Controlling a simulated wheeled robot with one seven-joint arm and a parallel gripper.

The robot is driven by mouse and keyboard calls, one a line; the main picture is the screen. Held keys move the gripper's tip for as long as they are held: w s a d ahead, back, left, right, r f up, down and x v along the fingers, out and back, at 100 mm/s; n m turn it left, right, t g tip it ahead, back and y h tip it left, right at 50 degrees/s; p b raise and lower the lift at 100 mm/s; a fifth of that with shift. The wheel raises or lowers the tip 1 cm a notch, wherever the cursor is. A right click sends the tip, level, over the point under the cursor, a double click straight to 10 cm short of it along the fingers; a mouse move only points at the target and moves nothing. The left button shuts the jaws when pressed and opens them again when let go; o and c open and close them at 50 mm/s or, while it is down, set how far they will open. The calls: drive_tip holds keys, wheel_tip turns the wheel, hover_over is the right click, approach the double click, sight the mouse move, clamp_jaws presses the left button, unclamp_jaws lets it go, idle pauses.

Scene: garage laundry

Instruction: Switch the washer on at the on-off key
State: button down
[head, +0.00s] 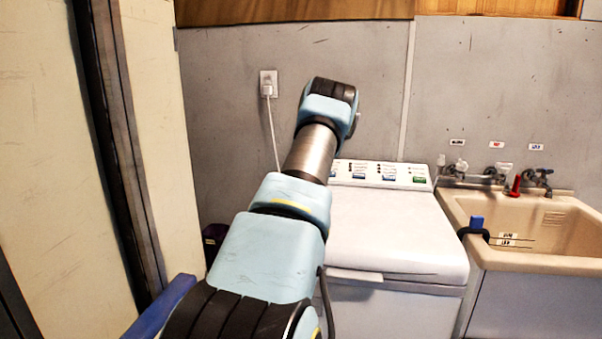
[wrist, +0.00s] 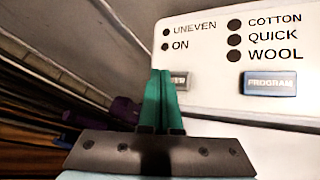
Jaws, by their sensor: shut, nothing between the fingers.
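The white washer (head: 392,232) stands against the back wall, with its control panel (head: 405,172) along the rear. In the wrist view the on-off key (wrist: 181,81) is a grey key whose label ends in "ER"; its left part is hidden behind my fingers. My gripper (wrist: 161,73) is shut and empty, its green fingertips in front of that key's left side. I cannot tell whether they touch it. The ON lamp (wrist: 165,46) and the UNEVEN lamp (wrist: 166,31) look dark. In the head view my arm hides the gripper and the panel's left end.
The blue PROGRAM key (wrist: 269,84) is right of the on-off key, below dark COTTON, QUICK and WOOL lamps. A sink (head: 535,262) with taps adjoins the washer's right. A wall outlet (head: 268,84) holds a plug with a hanging cord. The washer lid is clear.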

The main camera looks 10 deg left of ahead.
drive_tip(key=shift+f, duration=0.1)
idle(0.6)
drive_tip(key=shift+w+f, duration=0.2)
drive_tip(key=shift+f, duration=0.1)
drive_tip(key=shift+w+f+b, duration=0.15)
drive_tip(key=shift+f+b, duration=0.25)
drive_tip(key=shift+f, duration=0.05)
idle(0.6)
drive_tip(key=shift+f, duration=0.3)
idle(0.6)
drive_tip(key=shift+r, duration=0.1)
drive_tip(key=shift+s+r+b, duration=0.3)
drive_tip(key=shift+s+r, duration=0.05)
drive_tip(key=shift+r, duration=0.5)
